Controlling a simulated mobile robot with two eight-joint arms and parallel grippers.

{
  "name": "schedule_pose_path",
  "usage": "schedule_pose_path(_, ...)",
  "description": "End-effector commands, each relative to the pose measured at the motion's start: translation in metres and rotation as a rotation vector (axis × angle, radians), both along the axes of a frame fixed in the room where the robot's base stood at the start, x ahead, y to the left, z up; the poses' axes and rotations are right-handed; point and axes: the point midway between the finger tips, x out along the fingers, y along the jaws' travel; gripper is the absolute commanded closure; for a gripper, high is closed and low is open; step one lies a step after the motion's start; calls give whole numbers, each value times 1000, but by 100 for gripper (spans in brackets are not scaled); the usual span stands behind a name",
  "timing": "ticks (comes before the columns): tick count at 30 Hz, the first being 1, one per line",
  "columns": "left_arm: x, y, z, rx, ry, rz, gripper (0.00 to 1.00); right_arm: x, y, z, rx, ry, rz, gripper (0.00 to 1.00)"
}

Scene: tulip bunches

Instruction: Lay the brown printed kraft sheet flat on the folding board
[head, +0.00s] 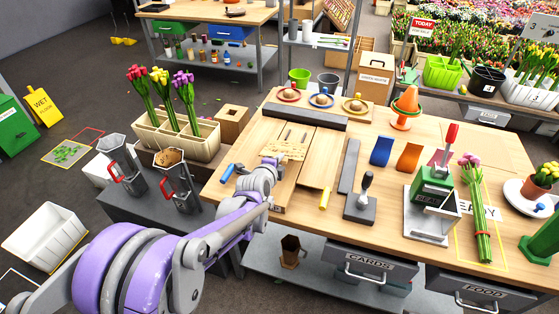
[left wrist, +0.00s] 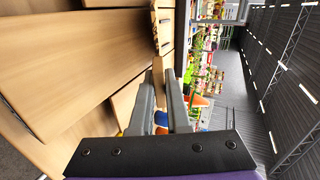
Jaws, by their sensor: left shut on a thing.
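The brown printed kraft sheet (head: 287,144), tan with small dark marks, is over the left part of the pale wooden folding board (head: 322,150). My left gripper (head: 272,163) is at the sheet's near edge, shut on it. In the left wrist view, my left gripper's two grey fingers (left wrist: 165,92) are close together, and a narrow tan patterned strip of the sheet (left wrist: 164,28) shows beyond them. I cannot tell how much of the sheet touches the board. My arm hides part of the board's near left side. My right gripper is not in view.
A dark bar (head: 305,115) lies behind the sheet. A blue roll (head: 228,172) lies at the table's left edge, and a yellow roll (head: 324,199) lies near the front. A grey strip (head: 349,166) and a black-handled stamp (head: 364,195) are to the right. A tulip crate (head: 172,142) stands left.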

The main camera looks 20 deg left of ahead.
Motion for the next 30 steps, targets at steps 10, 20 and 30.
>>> schedule_pose_path(10,0,0,-7,0,0,0,80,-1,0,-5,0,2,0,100)
schedule_pose_path(20,0,0,-6,0,0,0,51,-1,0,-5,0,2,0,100)
schedule_pose_path(30,-19,1,3,0,0,0,51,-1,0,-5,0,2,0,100)
